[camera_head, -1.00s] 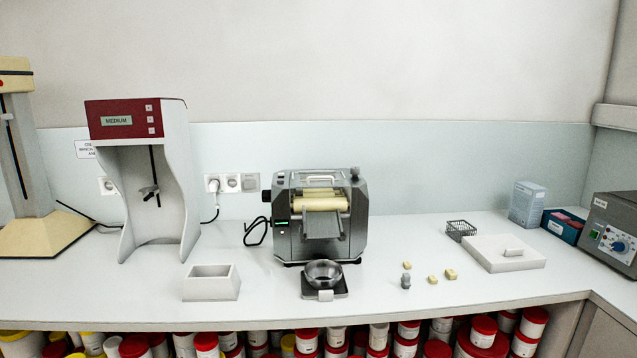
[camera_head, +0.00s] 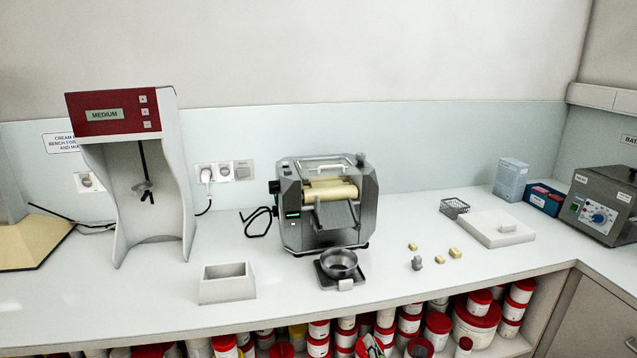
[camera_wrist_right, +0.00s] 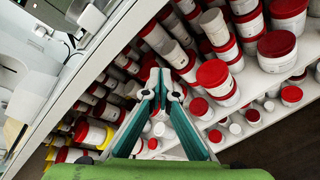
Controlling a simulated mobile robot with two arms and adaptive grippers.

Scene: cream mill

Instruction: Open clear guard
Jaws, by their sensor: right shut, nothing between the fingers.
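The mill (camera_head: 293,232) stands on the bench in the middle of the head view, a grey metal machine with cream rollers (camera_head: 332,191). A clear guard with a pale handle (camera_head: 326,168) lies over the top of the rollers; its clear panel is hard to make out. A metal bowl (camera_head: 339,263) sits on a dark square base in front of the mill. My right gripper (camera_wrist_right: 160,77) shows in the right wrist view, shut and empty, below the bench edge before shelves of tubs, apart from the mill.
A red-topped mixer stand (camera_head: 122,115) and a white open box (camera_head: 227,285) stand left of the mill. Small blocks (camera_head: 455,253), a white slab (camera_head: 490,232) and a grey control box (camera_head: 603,205) are to the right. Red-lidded tubs (camera_head: 437,326) fill the shelf below.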

